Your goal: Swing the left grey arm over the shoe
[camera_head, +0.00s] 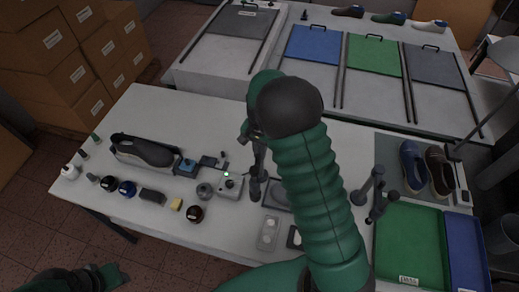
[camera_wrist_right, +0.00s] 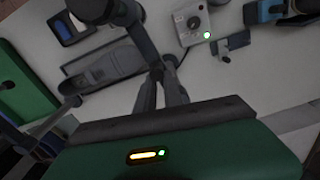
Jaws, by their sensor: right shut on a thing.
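The left grey arm (camera_wrist_right: 130,28) is a dark jointed bar with a round end in the right wrist view. My right gripper (camera_wrist_right: 160,85) has its two dark fingers closed on this bar. In the head view my right gripper (camera_head: 257,188) is beside the small grey box, and my green forearm hides much of the table behind it. A second grey arm (camera_head: 372,190) stands to the right. A dark shoe (camera_head: 145,150) lies on a holder at the table's left end. Whether a shoe lies under my forearm is hidden. My left gripper (camera_head: 112,275) is low at the left, off the table, its fingers unclear.
The grey box (camera_head: 231,186) with a green light stands mid-table. Several jars and a yellow sponge (camera_head: 176,204) line the left front. A green tray (camera_head: 408,240) and a blue tray (camera_head: 466,250) fill the right front. A pair of shoes (camera_head: 412,166) stands behind them.

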